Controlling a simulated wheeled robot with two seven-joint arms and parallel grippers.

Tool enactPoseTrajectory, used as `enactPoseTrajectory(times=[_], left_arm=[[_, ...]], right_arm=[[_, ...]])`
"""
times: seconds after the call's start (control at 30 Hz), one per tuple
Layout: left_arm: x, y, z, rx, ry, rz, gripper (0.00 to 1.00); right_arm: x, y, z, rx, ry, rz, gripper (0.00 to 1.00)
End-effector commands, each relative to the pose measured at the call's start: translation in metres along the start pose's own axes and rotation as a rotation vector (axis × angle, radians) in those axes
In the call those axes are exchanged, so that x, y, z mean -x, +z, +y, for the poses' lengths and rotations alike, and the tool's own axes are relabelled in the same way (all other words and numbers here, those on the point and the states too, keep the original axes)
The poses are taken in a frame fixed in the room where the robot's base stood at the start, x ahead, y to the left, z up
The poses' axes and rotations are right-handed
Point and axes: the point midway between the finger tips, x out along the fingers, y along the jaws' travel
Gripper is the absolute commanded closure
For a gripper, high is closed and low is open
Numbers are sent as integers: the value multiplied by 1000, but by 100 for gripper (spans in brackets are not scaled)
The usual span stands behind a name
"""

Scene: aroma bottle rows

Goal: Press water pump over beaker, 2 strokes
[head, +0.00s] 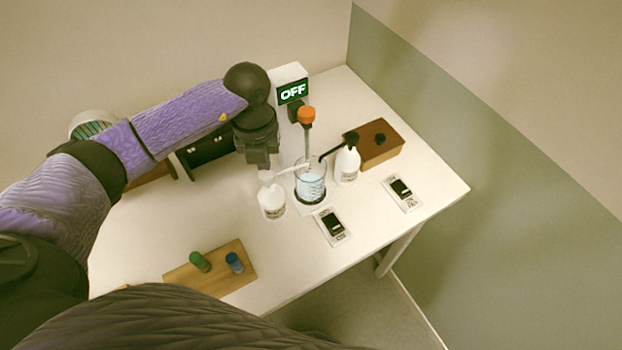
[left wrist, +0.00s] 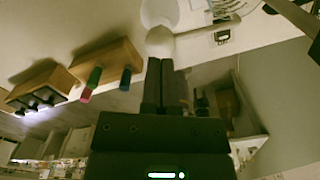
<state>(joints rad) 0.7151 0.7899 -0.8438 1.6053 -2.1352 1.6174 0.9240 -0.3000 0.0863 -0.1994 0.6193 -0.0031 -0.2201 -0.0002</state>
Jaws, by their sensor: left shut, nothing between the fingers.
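A white pump bottle (head: 272,203) with a white pump head stands just left of the beaker. Its white spout points right, over the beaker's rim. The glass beaker (head: 311,188) holds pale blue liquid and sits under the stirrer's rod. My left gripper (head: 264,168) points down right above the pump head, shut and empty. In the left wrist view its closed fingertips (left wrist: 160,64) meet the white pump head (left wrist: 160,42); I cannot tell whether it is pressed down. The bottle's label is too small to read. My right gripper is not in view.
The stirrer stand (head: 291,90) reads OFF. A white bottle with a black pump (head: 347,166) stands right of the beaker, near a wooden block (head: 388,151). Two small dark-screened devices (head: 332,226) (head: 402,190) lie in front.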

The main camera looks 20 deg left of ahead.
Motion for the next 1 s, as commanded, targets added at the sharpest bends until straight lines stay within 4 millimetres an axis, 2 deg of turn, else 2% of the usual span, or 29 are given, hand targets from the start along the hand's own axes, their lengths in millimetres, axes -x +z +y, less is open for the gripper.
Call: enactPoseTrajectory(times=[0.27, 0.7, 1.0], left_arm=[[4, 0, 0, 0, 0, -1, 100], [62, 0, 0, -1, -1, -1, 100], [60, 0, 0, 0, -1, 0, 100]], right_arm=[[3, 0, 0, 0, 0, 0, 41], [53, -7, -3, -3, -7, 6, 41], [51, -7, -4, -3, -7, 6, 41]])
